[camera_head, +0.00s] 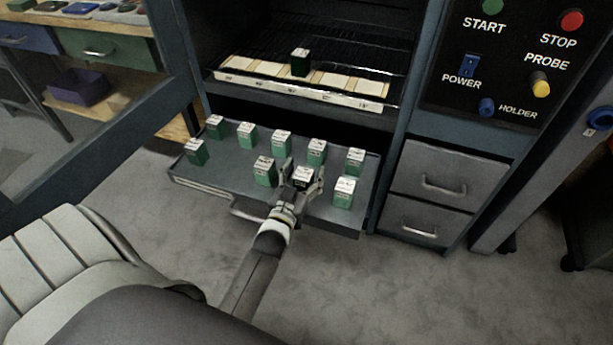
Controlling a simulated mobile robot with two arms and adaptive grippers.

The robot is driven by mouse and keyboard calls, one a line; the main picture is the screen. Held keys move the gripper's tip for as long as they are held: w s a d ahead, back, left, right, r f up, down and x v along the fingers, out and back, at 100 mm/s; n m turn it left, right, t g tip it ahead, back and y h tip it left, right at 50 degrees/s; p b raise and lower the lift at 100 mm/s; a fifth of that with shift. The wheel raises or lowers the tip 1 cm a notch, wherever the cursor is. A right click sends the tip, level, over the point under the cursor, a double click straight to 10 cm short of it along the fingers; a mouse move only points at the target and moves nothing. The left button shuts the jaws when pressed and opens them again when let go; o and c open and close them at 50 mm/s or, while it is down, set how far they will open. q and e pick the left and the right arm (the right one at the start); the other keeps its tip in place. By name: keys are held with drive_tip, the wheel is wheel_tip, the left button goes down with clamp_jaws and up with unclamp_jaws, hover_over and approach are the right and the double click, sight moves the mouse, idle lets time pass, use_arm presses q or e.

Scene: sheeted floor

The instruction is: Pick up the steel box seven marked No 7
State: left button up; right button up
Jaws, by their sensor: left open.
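Several small green boxes with pale, marked tops stand on an open grey drawer tray (232,177). The marks are too small to read, so I cannot tell which is number seven. My left gripper (304,176) is open over the front of the tray. Its fingers stand on either side of one box (303,175), which is partly hidden by the gripper. I cannot tell if they touch it. A neighbouring box (265,171) stands to its left and another box (344,191) to its right. My right gripper is not in view.
Above the tray, one green box (300,62) stands on a rack with a row of pale marked slots (250,70). A control panel (520,60) and two closed drawers (433,190) are at the right. A workbench (110,45) is at the upper left.

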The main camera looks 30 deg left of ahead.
use_arm(q)
drive_tip(key=shift+s+r, duration=0.1)
drive_tip(key=shift+s, duration=0.1)
drive_tip(key=shift+c, duration=1)
drive_tip(key=c, duration=1)
drive_tip(key=shift+c, duration=0.6)
drive_tip(key=shift+r, duration=0.1)
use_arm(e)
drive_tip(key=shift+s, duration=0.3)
use_arm(q)
drive_tip(key=shift+r, duration=0.1)
